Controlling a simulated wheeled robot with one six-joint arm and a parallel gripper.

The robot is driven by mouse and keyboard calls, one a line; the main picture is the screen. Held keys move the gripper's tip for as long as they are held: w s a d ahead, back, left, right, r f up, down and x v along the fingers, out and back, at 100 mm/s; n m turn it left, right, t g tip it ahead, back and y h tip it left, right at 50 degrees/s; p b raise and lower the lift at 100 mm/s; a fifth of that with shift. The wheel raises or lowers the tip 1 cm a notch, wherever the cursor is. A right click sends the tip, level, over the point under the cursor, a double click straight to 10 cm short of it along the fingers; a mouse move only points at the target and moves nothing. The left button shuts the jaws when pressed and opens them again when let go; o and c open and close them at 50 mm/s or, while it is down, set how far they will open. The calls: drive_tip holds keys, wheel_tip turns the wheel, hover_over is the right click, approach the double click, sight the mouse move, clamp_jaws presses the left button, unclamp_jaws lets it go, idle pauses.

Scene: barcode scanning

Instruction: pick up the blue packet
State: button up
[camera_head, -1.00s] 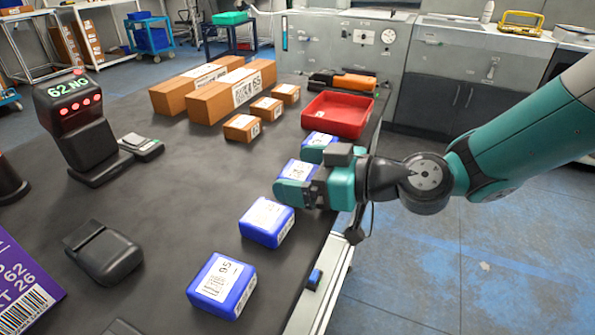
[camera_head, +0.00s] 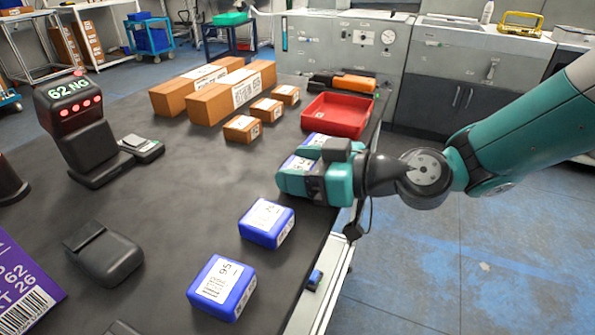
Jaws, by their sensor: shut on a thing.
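My gripper (camera_head: 302,178) is at the right edge of the dark table, shut on a blue packet (camera_head: 296,163) with a white label. The fingers and gripper body hide most of this packet. Another blue packet (camera_head: 317,139) shows just behind it, partly hidden by the gripper. Two more blue packets with white labels lie nearer on the table: one (camera_head: 267,222) just in front of my gripper and one (camera_head: 222,287) at the front. Whether the held packet is clear of the table cannot be told.
A red tray (camera_head: 337,127) stands behind my gripper. Small orange boxes (camera_head: 242,129) and long cartons (camera_head: 232,96) are at the back. A scanner (camera_head: 79,125) stands at the left, and a dark device (camera_head: 103,254) lies front left. The table middle (camera_head: 190,190) is clear.

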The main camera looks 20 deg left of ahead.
wheel_tip(320, 180, up, 19)
drive_tip(key=p, duration=0.2)
drive_tip(key=w+d+f+m+t+h, duration=0.5)
drive_tip(key=w+d+f+m+t, duration=0.4)
drive_tip(key=w+d+f, duration=0.65)
drive_tip(key=w+d+f+m+t+h, duration=0.1)
drive_tip(key=d+f+m+t+h, duration=0.35)
drive_tip(key=d, duration=0.95)
drive_tip(key=w+d+f+m+t+h, duration=0.1)
drive_tip(key=d+f+m+h, duration=0.45)
drive_tip(key=d, duration=0.85)
wheel_tip(320, 180, up, 11)
drive_tip(key=n+p, duration=0.2)
drive_tip(key=p, duration=1.1)
drive_tip(key=w+a+r+n+y+b, duration=0.1)
drive_tip(key=a+n+y+b, duration=0.1)
drive_tip(key=a, duration=0.4)
drive_tip(key=w+a+r+n+y+b, duration=0.1)
drive_tip(key=w+a+n+y+b, duration=0.1)
drive_tip(key=a, duration=0.4)
wheel_tip(320, 180, up, 13)
drive_tip(key=n+g+y+b, duration=0.9)
drive_tip(key=n+g+y, duration=0.2)
drive_tip(key=n+g, duration=0.3)
hover_over(299, 167)
drive_tip(key=shift+f+m+g, duration=0.2)
drive_tip(key=shift+m+g, duration=0.15)
drive_tip(key=shift+m, duration=0.05)
